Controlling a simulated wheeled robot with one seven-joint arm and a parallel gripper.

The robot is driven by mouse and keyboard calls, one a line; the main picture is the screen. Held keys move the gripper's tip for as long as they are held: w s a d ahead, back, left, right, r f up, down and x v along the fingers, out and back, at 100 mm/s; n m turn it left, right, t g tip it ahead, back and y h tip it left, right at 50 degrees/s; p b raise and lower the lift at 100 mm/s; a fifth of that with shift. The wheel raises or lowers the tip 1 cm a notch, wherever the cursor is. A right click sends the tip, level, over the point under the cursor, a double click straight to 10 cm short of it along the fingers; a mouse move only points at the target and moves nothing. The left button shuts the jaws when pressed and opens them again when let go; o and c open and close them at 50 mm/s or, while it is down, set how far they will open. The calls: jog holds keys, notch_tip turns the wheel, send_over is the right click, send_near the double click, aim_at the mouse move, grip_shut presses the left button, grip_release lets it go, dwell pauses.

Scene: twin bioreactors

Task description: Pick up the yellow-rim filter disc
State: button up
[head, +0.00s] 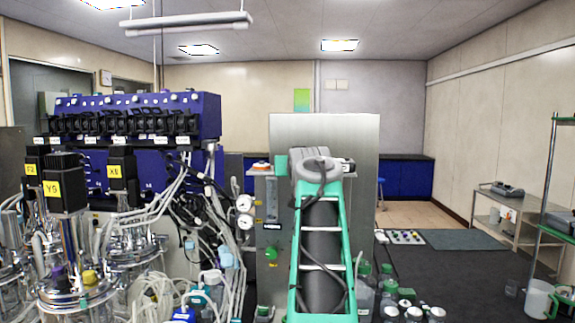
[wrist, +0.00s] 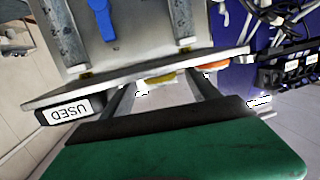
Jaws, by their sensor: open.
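The yellow-rim filter disc (wrist: 161,78) shows in the wrist view at the edge of a pale metal shelf, partly hidden by it. My gripper (wrist: 161,88) is open, its two dark fingers pointing at the shelf on either side of the disc. I cannot tell whether the fingers touch it. In the head view the yellow-rim disc is hidden behind my green arm, and the fingers cannot be made out.
An orange-rim disc (wrist: 216,66) lies to the right of the yellow one; it also shows in the head view (head: 262,166). A black box labelled USED (wrist: 70,108) is at the shelf's other end. Tubing and the blue bioreactor unit (head: 205,115) stand left of the shelf.

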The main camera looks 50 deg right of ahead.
jog(key=shift+s+a, duration=0.1)
jog(key=shift+c, duration=0.5)
jog(key=c, duration=1.3)
jog(key=shift+r, duration=0.15)
